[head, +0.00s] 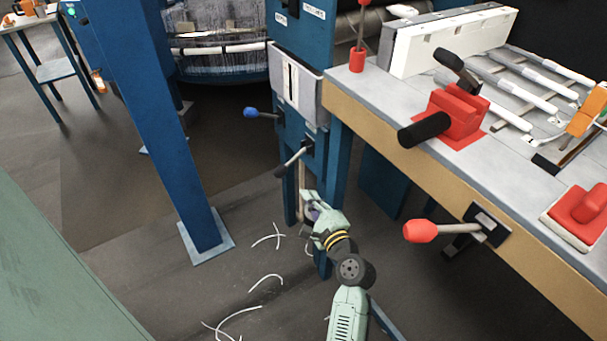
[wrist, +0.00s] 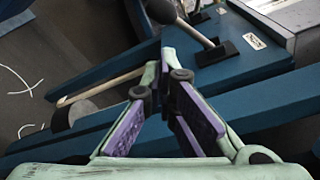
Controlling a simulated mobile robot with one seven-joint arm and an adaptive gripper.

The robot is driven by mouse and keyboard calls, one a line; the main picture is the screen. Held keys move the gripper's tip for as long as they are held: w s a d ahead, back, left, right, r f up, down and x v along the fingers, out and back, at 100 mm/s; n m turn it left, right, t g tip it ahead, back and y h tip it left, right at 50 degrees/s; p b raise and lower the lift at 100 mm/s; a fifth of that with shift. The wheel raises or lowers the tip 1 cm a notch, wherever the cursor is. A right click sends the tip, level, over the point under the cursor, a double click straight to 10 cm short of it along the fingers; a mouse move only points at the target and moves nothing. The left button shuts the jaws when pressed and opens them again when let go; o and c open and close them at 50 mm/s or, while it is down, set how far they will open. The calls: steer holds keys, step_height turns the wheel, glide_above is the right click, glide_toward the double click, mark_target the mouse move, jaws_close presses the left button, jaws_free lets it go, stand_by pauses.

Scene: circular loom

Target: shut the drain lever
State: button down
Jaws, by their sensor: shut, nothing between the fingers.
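A grey lever with a dark knob (head: 281,172) sticks out down and left from the blue loom post. It sits just above a thin tan pipe, and I take it as the drain lever, though no readable label confirms this. In the wrist view the dark-knobbed lever (wrist: 193,28) rises from a black slotted plate, beyond the fingertips. My gripper (head: 311,211) is low by the post, below the lever and apart from it. In the wrist view my gripper (wrist: 168,68) is shut and empty, its purple pads partly seen.
A tan pipe (wrist: 105,86) runs along the post close to my fingers. A blue-knobbed lever (head: 262,114) is higher on the post. A red-handled lever (head: 440,230) juts from the bench front at right. White thread scraps (head: 268,281) lie on the floor; a blue column (head: 178,130) stands left.

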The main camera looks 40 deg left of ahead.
mark_target(290, 162)
steer(key=shift+a, duration=0.1)
steer(key=p+x, duration=0.1)
steer(key=x, duration=0.9)
steer(key=shift+w+r+p, duration=0.1)
steer(key=shift+r+p, duration=0.1)
steer(key=shift+p, duration=0.35)
